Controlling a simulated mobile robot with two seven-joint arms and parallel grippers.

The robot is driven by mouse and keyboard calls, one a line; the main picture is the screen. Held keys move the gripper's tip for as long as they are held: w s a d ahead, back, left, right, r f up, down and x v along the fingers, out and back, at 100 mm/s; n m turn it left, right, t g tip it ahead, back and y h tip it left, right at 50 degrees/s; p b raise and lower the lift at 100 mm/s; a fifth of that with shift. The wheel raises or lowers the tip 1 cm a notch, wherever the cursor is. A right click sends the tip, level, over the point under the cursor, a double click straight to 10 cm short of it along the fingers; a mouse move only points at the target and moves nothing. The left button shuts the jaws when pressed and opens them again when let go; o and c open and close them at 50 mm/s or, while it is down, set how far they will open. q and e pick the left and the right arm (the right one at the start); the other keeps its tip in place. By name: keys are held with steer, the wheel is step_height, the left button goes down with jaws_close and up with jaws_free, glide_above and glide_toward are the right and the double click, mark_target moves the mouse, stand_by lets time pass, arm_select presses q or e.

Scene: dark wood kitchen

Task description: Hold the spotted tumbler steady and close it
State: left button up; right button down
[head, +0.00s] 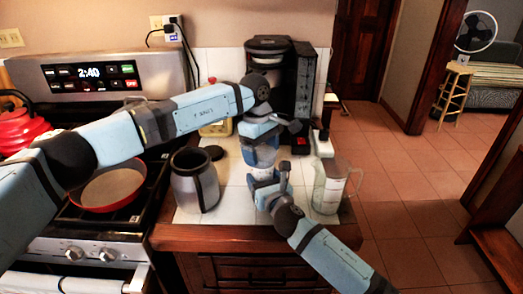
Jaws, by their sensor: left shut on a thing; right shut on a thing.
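The spotted tumbler (262,158) stands on the white tiled counter, mostly covered by my two grippers. A pale band of its side shows between them; its spots are too small to make out. My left gripper (260,140) comes down from above and is shut at the tumbler's top, where the lid is hidden in its fingers. My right gripper (266,184) reaches in from the front right and is shut on the tumbler's lower body. The tumbler looks upright. I cannot tell how the lid sits on the rim.
A clear pitcher (329,186) stands right, near the counter's edge. A black coffee maker (305,85) is behind. A red pan (108,189) sits on the stove.

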arm_select(q)
steer(key=m, duration=0.4)
steer(key=shift+y, duration=0.3)
steer(key=m, duration=0.4)
steer(key=shift+d+m+g+y, duration=0.1)
steer(key=shift+m+g+y, duration=0.2)
steer(key=shift+m, duration=0.1)
steer(key=m, duration=0.4)
steer(key=shift+y, duration=0.3)
steer(key=m, duration=0.4)
steer(key=shift+m, duration=0.3)
steer(key=shift+y, duration=0.3)
steer(key=o, duration=0.8)
steer(key=shift+r, duration=2.25)
